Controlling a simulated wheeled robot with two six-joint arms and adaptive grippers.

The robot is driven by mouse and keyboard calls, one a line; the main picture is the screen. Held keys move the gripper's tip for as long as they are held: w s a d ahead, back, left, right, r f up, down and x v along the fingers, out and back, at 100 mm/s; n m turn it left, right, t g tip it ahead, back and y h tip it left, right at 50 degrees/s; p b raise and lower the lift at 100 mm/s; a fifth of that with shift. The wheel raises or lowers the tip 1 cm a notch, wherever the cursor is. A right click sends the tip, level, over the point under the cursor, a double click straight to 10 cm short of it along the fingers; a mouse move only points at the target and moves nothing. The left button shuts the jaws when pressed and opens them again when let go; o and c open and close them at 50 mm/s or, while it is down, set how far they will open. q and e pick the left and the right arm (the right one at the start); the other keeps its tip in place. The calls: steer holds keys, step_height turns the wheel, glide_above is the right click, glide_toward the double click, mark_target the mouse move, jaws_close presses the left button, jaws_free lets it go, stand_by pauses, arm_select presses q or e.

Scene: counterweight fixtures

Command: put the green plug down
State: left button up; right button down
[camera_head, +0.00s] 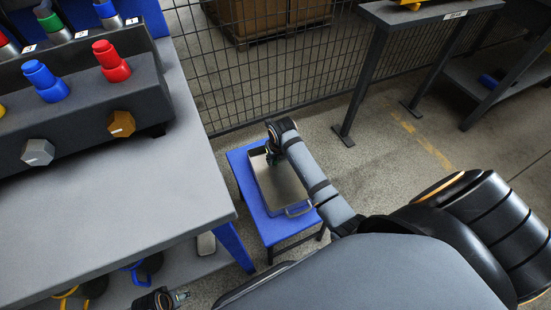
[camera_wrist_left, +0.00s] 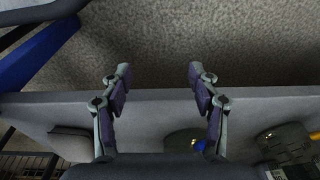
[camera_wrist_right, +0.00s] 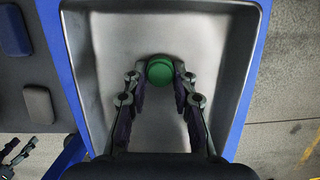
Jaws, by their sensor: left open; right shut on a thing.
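The green plug (camera_wrist_right: 160,68) shows in the right wrist view between the fingertips of my right gripper (camera_wrist_right: 160,84), which is shut on it. It is over the metal tray (camera_wrist_right: 112,50); I cannot tell whether it touches the tray floor. In the head view my right gripper (camera_head: 272,157) is above the far end of the tray (camera_head: 291,192), and the plug is mostly hidden. My left gripper (camera_wrist_left: 157,82) is open and empty in the left wrist view, over the edge of a grey shelf (camera_wrist_left: 150,105).
The tray sits on a blue stool (camera_head: 248,192) beside the grey workbench (camera_head: 130,185). On the bench a dark fixture (camera_head: 80,115) holds a blue plug (camera_head: 45,80) and a red plug (camera_head: 110,62). A wire fence (camera_head: 230,85) stands behind the stool.

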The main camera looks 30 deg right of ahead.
steer(key=shift+f, duration=0.2)
steer(key=c, duration=1.1)
jaws_free()
arm_select(q)
steer(key=shift+d+r, duration=0.2)
steer(key=shift+r, duration=0.3)
arm_select(e)
steer(key=shift+r, duration=0.2)
steer(key=shift+r+p, duration=0.6)
steer(key=shift+r, duration=0.05)
arm_select(q)
steer(key=s+a+f+p, duration=0.3)
steer(key=s+f, duration=0.4)
steer(key=f, duration=0.1)
steer(key=shift+f, duration=0.25)
arm_select(e)
steer(key=v, duration=1.1)
steer(key=shift+s+r, duration=0.15)
steer(key=shift+r, duration=0.1)
